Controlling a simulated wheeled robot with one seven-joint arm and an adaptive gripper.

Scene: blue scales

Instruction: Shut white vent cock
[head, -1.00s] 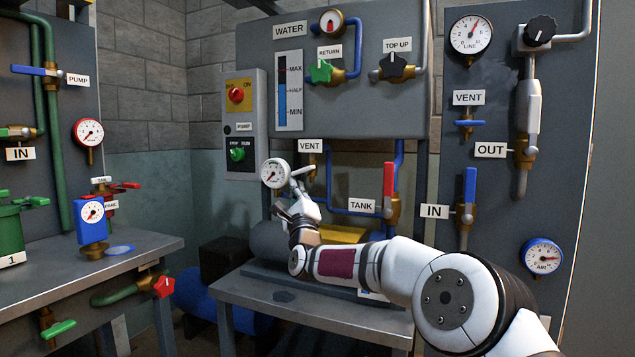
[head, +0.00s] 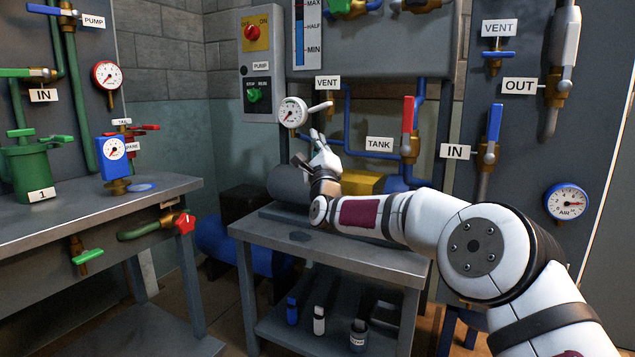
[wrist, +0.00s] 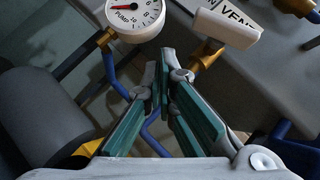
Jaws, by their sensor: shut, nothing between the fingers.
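The white vent cock (head: 321,107) sits under the VENT label below the grey water tank, next to the pump gauge. Its white lever points left, crosswise to its short brass body. In the wrist view its white lever (wrist: 228,29) is at the upper right, partly over the VENT label, with the brass body (wrist: 206,56) below it. My gripper (head: 313,148) is just below the cock in the head view. In the wrist view my gripper (wrist: 163,75) is shut and empty, its fingertips left of and below the lever. They look apart from it.
The pump gauge (wrist: 135,16) is close by at the upper left of the fingertips. The red-handled TANK valve (head: 409,128) stands to the right. Blue pipes run behind the gripper. A grey bench (head: 350,258) is below, with a dark cylinder (head: 288,181) on it.

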